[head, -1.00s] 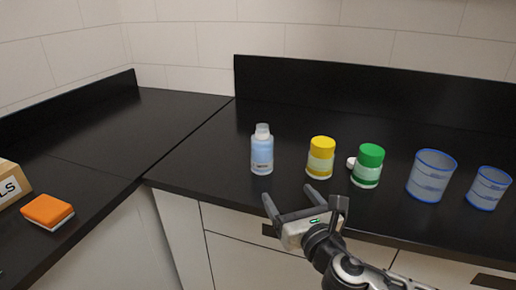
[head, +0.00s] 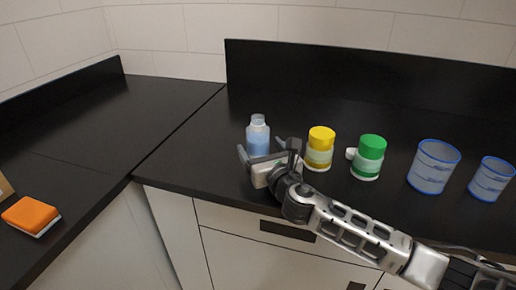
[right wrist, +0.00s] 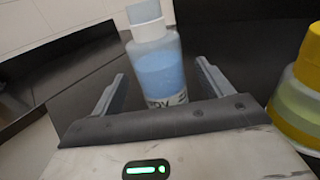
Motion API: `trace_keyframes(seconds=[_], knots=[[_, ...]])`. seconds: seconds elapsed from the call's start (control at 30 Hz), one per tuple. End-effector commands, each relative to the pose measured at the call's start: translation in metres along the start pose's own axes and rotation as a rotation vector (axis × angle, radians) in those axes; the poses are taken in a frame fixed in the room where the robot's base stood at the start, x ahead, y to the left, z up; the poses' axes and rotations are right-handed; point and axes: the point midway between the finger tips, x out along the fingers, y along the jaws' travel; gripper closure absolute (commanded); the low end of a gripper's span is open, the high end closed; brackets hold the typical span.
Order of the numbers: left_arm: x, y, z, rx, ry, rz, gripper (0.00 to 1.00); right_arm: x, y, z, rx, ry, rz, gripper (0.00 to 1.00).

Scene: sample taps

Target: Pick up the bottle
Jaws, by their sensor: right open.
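A clear bottle (head: 258,134) with blue liquid and a whitish cap stands upright near the front edge of the black counter. My right gripper (head: 262,150) is open, close in front of the bottle, and hides its lower part in the head view. In the right wrist view the bottle (right wrist: 157,68) stands between the lines of the two open fingers (right wrist: 158,88), with its label partly hidden by the gripper body. I cannot tell from this whether the fingers touch it. My left gripper is not in view.
A yellow-capped jar (head: 319,148) stands just right of the gripper, also in the right wrist view (right wrist: 300,90). Farther right are a green-capped jar (head: 368,158) and two blue-rimmed beakers (head: 434,167) (head: 491,179). An orange sponge (head: 31,215) lies left. Counter behind the bottle is clear.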

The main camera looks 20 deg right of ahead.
Motion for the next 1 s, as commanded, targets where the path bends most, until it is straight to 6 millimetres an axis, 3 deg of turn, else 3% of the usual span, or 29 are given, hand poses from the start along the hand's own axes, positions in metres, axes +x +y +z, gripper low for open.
trace_keyframes(seconds=[0.27,0.57,0.77,1.0], knots=[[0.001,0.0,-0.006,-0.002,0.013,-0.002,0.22,0.04,0.0,0.006,0.001,-0.001,-0.001,0.21],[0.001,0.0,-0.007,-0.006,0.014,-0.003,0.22,0.044,0.0,0.006,0.0,0.0,0.0,0.21],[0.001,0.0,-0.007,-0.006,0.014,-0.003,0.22,0.044,0.0,0.006,0.0,0.0,0.0,0.76],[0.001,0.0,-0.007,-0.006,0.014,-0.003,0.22,0.044,0.0,0.007,0.0,-0.002,0.0,0.76]])
